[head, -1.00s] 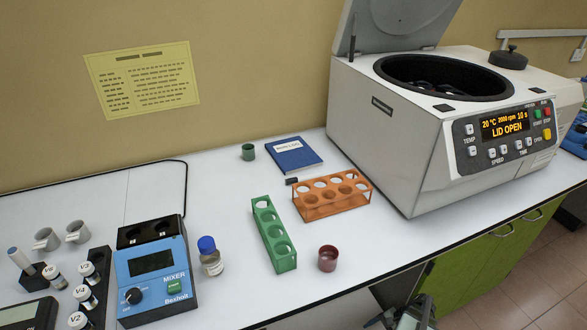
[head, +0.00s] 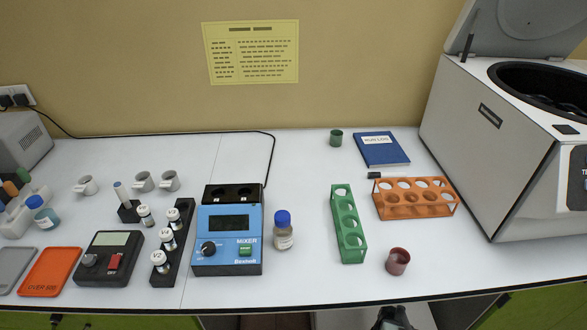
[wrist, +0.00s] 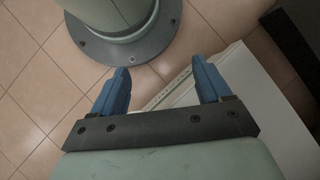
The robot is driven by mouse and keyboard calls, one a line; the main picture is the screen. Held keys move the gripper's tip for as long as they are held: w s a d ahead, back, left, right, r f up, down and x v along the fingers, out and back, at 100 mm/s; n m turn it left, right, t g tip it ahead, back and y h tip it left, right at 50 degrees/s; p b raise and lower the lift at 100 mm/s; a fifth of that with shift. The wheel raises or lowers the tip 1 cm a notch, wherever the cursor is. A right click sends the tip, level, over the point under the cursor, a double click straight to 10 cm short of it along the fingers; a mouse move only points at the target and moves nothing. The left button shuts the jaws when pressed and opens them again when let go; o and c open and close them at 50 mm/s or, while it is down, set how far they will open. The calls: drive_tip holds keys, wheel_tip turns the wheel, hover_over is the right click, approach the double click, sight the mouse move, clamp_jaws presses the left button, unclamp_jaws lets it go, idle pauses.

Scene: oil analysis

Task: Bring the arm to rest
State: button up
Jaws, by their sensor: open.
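My gripper (wrist: 160,82) shows in the wrist view with its two blue fingers spread apart and nothing between them. It points down past the bench toward the tiled floor, with my round base above it in the picture. In the head view only a dark part of my arm shows at the bottom edge, in front of the bench (head: 330,292) and below its front edge. My gripper's fingers cannot be made out there. Most of the arm is out of view.
On the bench stand a blue mixer (head: 228,262), a capped bottle (head: 283,235), a green rack (head: 348,225), an orange rack (head: 414,200), a red cup (head: 398,262) and a black vial rack (head: 172,250). A centrifuge (head: 490,140) with raised lid stands right. The floor (wrist: 40,80) is clear.

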drive_tip(key=s+a+n+g+h, duration=0.1)
drive_tip(key=s+a+n+h, duration=0.3)
drive_tip(key=s+a+n, duration=0.2)
drive_tip(key=shift+a+r+g, duration=0.15)
drive_tip(key=shift+a+g, duration=0.25)
drive_tip(key=shift+a, duration=0.4)
idle(0.4)
